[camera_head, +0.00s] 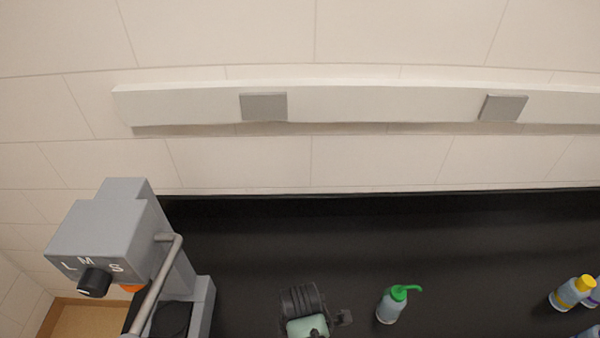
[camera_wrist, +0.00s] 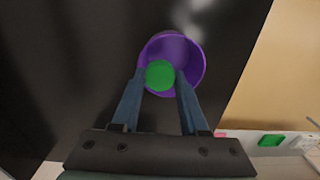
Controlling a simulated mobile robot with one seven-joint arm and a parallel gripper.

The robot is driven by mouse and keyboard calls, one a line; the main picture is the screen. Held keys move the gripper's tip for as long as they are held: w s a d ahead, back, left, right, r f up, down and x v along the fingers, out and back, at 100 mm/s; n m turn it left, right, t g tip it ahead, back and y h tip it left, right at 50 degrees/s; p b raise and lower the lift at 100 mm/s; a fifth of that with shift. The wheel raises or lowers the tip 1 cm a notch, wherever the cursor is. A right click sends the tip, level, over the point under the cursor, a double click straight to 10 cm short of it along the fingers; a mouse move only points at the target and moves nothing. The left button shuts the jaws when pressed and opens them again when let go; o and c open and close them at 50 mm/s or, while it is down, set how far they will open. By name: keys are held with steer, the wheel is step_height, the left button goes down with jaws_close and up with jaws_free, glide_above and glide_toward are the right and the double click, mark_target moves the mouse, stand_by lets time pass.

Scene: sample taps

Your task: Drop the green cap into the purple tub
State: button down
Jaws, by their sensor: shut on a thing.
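The green cap (camera_wrist: 160,75) is round and sits between the two fingertips of my gripper (camera_wrist: 161,80) in the wrist view. My gripper is shut on it. The purple tub (camera_wrist: 196,62) is round and open, and lies behind the cap in that view. The cap overlaps the lower left of the tub's mouth, and the fingertips cross its near rim. How high the cap is above the tub, I cannot tell. In the head view I make out neither the cap nor the tub.
A squeeze bottle (camera_head: 391,306) with a green spout stands on the black bench (camera_head: 330,235). A grey machine (camera_head: 112,235) with a lever stands at left. Several bottles, one yellow-topped (camera_head: 572,293), are at the right edge. In the wrist view, the bench ends right of the tub.

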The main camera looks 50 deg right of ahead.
steer(key=shift+f+b, duration=0.4)
steer(key=shift+f, duration=0.4)
steer(key=shift+r, duration=0.1)
steer(key=shift+c, duration=1.7)
jaws_free()
step_height(320, 180, up, 13)
